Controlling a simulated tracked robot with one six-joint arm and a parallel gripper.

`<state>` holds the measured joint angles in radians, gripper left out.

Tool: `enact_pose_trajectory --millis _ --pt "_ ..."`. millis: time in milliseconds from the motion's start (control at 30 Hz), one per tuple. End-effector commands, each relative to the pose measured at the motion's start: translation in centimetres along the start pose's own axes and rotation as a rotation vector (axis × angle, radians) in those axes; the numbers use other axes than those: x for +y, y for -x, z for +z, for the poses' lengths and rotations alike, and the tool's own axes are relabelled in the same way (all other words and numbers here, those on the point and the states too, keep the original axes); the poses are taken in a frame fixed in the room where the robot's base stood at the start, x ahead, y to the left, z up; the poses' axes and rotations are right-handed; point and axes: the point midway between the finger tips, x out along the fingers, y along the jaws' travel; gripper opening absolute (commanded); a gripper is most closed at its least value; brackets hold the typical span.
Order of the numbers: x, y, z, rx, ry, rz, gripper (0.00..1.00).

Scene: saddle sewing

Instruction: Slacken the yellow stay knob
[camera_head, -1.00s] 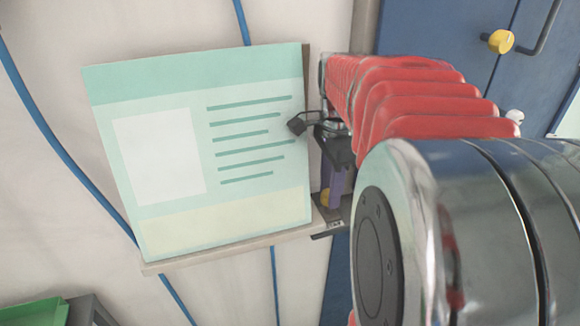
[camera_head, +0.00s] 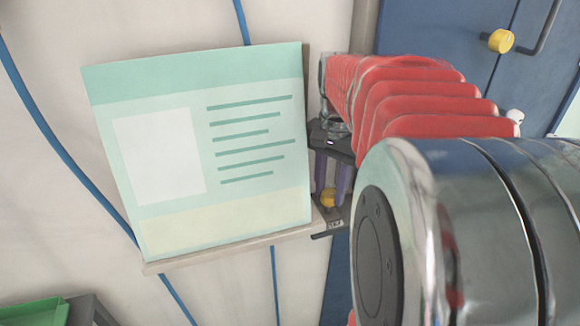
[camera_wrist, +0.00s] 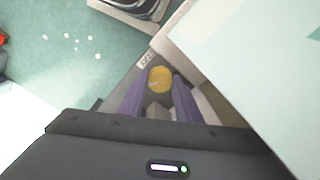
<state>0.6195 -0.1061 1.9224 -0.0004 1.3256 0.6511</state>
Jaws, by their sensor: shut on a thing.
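The yellow stay knob (camera_wrist: 160,79) is a small round knob at the foot of the board, beside a small printed label (camera_wrist: 146,60). It also shows in the head view (camera_head: 328,198), low behind the board's right edge. My gripper (camera_wrist: 161,86) points at it with one purple finger on each side, and it is shut on the knob. In the head view my gripper (camera_head: 329,186) reaches down from the red arm sleeve. The fingers hide the knob's sides.
A pale green panel (camera_head: 255,165) stands on a ledge (camera_head: 240,249), close left of my gripper. A blue cabinet (camera_head: 430,30) with another yellow knob (camera_head: 501,41) is at the right. A green bin (camera_head: 30,312) is at the lower left.

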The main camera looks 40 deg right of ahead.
Motion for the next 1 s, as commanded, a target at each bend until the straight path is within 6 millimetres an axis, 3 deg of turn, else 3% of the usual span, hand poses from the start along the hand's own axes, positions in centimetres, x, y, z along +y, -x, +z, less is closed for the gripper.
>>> enact_pose_trajectory --millis 300,767,800,1000 --pt "-0.06 0.07 -0.02 0.001 0.132 -0.002 0.08" --pt "-0.05 0.09 -0.04 0.001 0.148 -0.003 0.08" --pt "-0.05 0.09 -0.04 0.001 0.147 -0.003 0.33" --pt "-0.01 0.05 -0.04 0.001 0.147 -0.002 0.47"
